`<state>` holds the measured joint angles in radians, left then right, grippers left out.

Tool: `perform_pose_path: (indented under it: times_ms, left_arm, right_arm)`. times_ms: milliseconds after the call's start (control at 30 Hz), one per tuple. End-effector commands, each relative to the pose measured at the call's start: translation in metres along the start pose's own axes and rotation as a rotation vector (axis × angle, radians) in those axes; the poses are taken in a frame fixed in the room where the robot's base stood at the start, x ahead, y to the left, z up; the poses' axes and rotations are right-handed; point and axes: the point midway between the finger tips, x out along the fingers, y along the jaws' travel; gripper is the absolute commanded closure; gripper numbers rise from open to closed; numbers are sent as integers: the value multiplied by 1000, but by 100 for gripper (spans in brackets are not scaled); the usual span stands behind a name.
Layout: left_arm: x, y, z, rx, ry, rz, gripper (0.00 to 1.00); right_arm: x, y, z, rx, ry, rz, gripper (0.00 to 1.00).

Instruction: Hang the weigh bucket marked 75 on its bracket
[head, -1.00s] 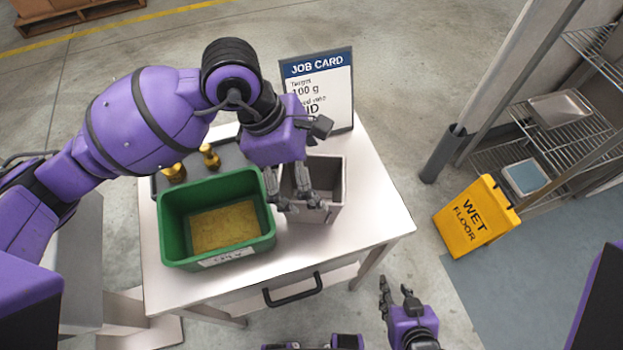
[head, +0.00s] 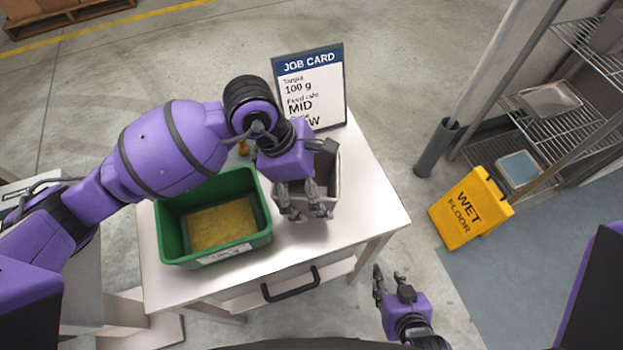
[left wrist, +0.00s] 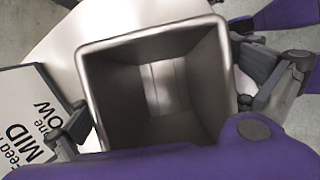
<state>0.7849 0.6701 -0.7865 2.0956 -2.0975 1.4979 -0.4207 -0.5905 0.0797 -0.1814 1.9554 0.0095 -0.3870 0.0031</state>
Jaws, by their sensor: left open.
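A grey, open-topped square metal bucket (head: 332,172) stands on the white table. No number on it shows, and I see no bracket. My left gripper (head: 306,214) is over the bucket, pointing down, and hides part of it in the head view. In the left wrist view the empty inside of the bucket (left wrist: 165,90) fills the middle, with the open fingers of my left gripper (left wrist: 168,108) apart on either side of its rim. I cannot tell whether they touch it. My right gripper (head: 388,276) is open and empty, in front of the table's right side.
A green bin (head: 218,252) with yellow material in it stands left of the bucket. A job card (head: 308,62) stands behind it, and a brass piece (head: 243,148) shows past my arm. A yellow wet floor sign (head: 470,208) and wire shelving (head: 552,135) are at right. The table's right side is clear.

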Motion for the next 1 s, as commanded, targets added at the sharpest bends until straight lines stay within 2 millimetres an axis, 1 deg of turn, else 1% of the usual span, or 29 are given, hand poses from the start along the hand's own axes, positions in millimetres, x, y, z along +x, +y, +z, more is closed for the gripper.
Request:
perform_pose_path:
  times_ms: [467, 500, 933, 967, 1000]
  left_arm:
    - [3, 0, -2, 0, 0, 0, 0]
    - [3, 0, -2, 0, 0, 0, 1]
    - [5, 0, -3, -1, 2, -2, 58]
    - [5, 0, -3, -1, 2, -2, 60]
    - [4, 0, -2, 0, 1, -1, 60]
  right_arm:
    - [-3, 6, 9, -14, -14, 4, 67]
    - [-4, 6, 9, -15, -15, 4, 67]
    - [-3, 5, 9, -8, -15, 4, 67]
    - [-3, 4, 9, -6, -14, 4, 67]
    - [-3, 4, 8, -5, -13, 4, 67]
